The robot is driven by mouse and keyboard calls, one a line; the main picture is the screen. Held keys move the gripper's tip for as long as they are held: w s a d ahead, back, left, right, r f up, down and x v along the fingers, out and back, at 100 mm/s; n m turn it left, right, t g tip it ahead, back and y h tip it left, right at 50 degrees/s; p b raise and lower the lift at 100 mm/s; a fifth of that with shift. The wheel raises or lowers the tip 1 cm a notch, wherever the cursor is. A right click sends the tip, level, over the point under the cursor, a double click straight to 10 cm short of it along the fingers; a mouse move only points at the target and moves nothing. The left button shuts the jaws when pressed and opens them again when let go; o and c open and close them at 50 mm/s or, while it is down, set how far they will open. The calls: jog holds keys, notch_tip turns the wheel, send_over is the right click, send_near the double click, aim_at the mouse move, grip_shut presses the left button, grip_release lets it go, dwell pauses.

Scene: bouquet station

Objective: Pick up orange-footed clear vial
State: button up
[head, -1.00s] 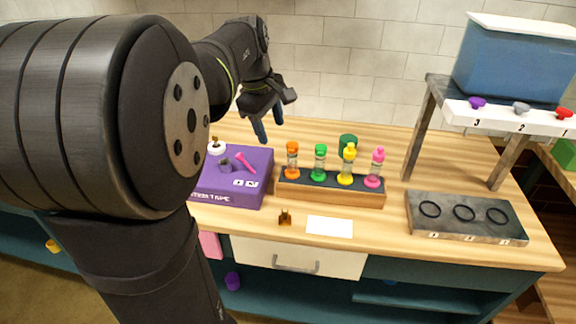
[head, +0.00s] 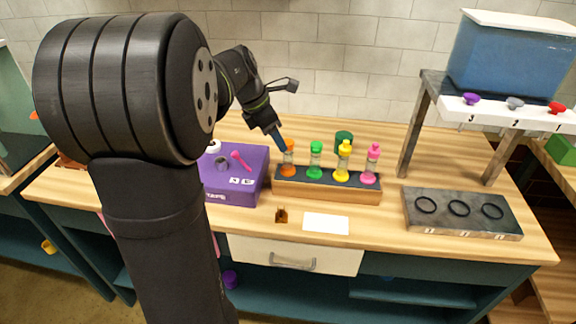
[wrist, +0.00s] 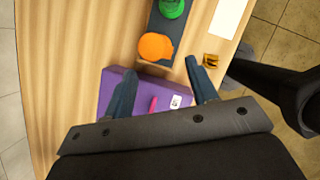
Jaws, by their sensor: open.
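The orange-footed clear vial (head: 288,160) stands upright at the left end of a wooden rack (head: 330,190), with an orange cap and an orange foot. My gripper (head: 281,143) is beside its top, at the upper left, and partly covers the cap. In the wrist view the orange cap (wrist: 156,46) shows from above, ahead of my gripper (wrist: 161,75) and roughly centred between the two blue fingers. The fingers are spread wide with nothing held between them. I cannot tell whether a finger touches the vial.
Green (head: 315,162), yellow (head: 342,162) and pink (head: 371,164) vials stand in the same rack to the right. A purple box (head: 233,188) with small items is at the left. A dark green cylinder (head: 343,138) stands behind. A stand with rings (head: 462,212) is at the right.

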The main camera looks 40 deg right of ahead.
aim_at(288, 156)
jog(key=x, duration=0.9)
jog(key=shift+w+d+f, duration=0.1)
jog(key=shift+w, duration=0.1)
grip_shut()
